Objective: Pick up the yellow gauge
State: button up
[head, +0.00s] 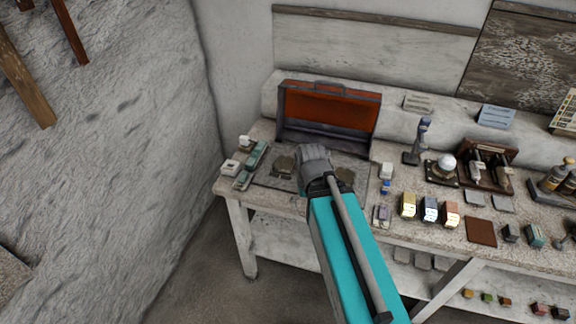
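A small block with a yellow face (407,206) stands on the worktop right of my arm in the head view. It looks like the yellow gauge, though it is too small to be sure. A grey-blue block (430,209) and an orange-pink block (451,214) stand beside it in a row. My gripper (314,158) is over the worktop in front of the open red case, left of and farther back than the yellow block, and apart from it. I see it from behind, so its fingertips are hidden and I cannot tell whether it is open.
The open red case (330,106) stands at the back of the worktop (290,204). Small boxes (243,165) sit at its left end. A white ball on a base (445,165) and a dark rack (490,162) stand at the right. A brown square (481,232) lies near the front edge.

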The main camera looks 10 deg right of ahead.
aim_at(408, 208)
jog(key=z, duration=0.35)
jog(key=k, duration=0.85)
jog(key=z, duration=0.5)
jog(key=k, duration=0.5)
jog(key=i, duration=0.75)
jog(key=z, duration=0.05)
